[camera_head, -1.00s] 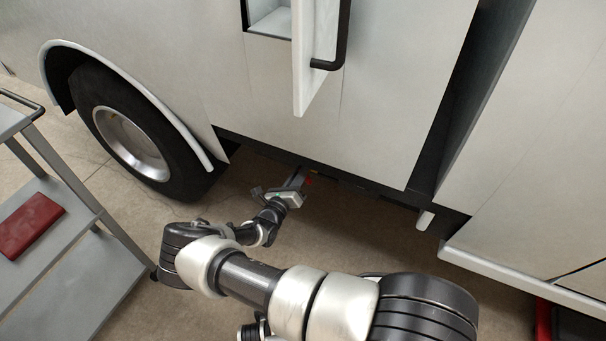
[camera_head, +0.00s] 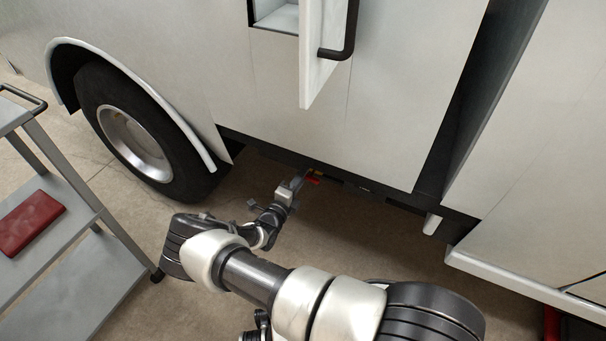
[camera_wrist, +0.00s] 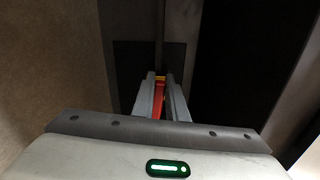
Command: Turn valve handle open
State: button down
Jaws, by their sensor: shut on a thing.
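The valve handle is a small red piece (camera_head: 312,180) under the lower edge of the truck body in the head view. In the wrist view the red handle (camera_wrist: 158,98) lies between my two fingers, with a yellow part at its far end. My gripper (camera_head: 297,182) reaches under the body's edge and is shut on the handle. In the wrist view the fingertips of my gripper (camera_wrist: 160,78) flank the handle. The valve behind the handle is dark and mostly hidden.
The white truck body (camera_head: 400,100) hangs just above my gripper, with an open door (camera_head: 317,70) higher up. A wheel (camera_head: 140,135) stands to the left. A grey cart (camera_head: 85,270) carrying a red case (camera_head: 28,222) is at far left.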

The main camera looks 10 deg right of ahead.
jog(key=shift+f+n, duration=0.15)
jog(key=shift+n, duration=0.35)
jog(key=c, duration=1.8)
grip_release()
jog(key=shift+o, duration=0.2)
jog(key=p+v, duration=0.2)
jog(key=v, duration=1.5)
jog(key=shift+s+a+p, duration=0.15)
jog(key=shift+p, duration=0.25)
